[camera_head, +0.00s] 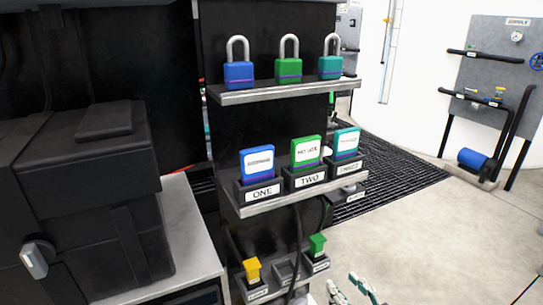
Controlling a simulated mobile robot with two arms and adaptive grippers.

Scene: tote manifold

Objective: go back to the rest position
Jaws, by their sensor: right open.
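My right gripper (351,288) shows only in part at the bottom edge, right of the shelf rack's lowest shelf. Its fingers are apart with nothing seen between them, and the rest of it is cut off by the frame. My left gripper is not in view.
The black rack holds a blue padlock (239,73), a green padlock (288,69) and a teal padlock (330,66) on its top shelf. Labelled tags stand in holders (262,194) below. A black case (75,190) is at left. Floor (420,240) at right is clear.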

